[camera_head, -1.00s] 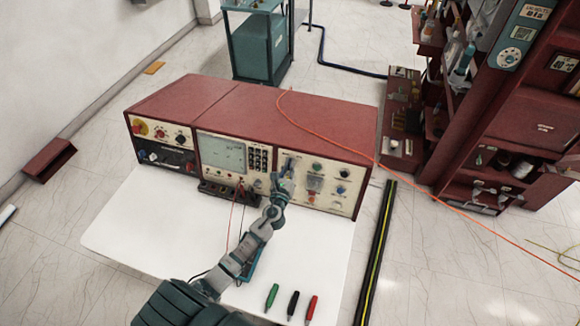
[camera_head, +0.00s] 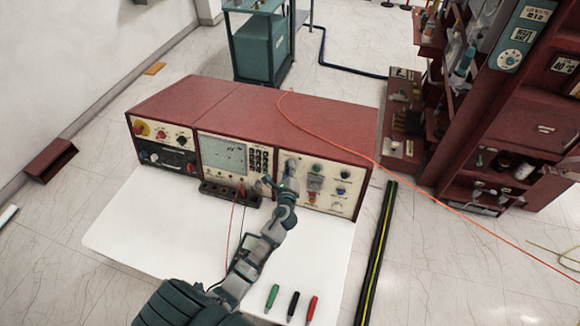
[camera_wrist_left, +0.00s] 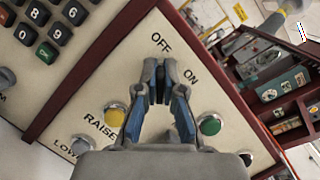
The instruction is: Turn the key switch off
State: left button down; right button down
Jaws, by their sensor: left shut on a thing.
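The key switch (camera_wrist_left: 160,82) sits on the cream right-hand panel (camera_wrist_left: 75,95) of the red console. In the left wrist view, only a dark bit of it shows between my fingertips; the rest is hidden. The OFF label is just above the fingertips, and the ON label is to their right. My left gripper (camera_wrist_left: 160,78) is shut on the key switch, and its fingers line up roughly towards OFF. In the head view, my left gripper (camera_head: 290,170) is at the left part of that panel. My right gripper is not in view.
A yellow button (camera_wrist_left: 115,115) and a green button (camera_wrist_left: 210,124) flank my fingers. Red and black leads hang at the console's meter. An orange cable (camera_head: 335,143) crosses the console top.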

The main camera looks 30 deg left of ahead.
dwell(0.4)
pick_arm(q)
jog(key=c, duration=1.3)
grip_release()
jog(key=shift+a, duration=0.1)
jog(key=v, duration=1.2)
jog(key=shift+f, duration=0.15)
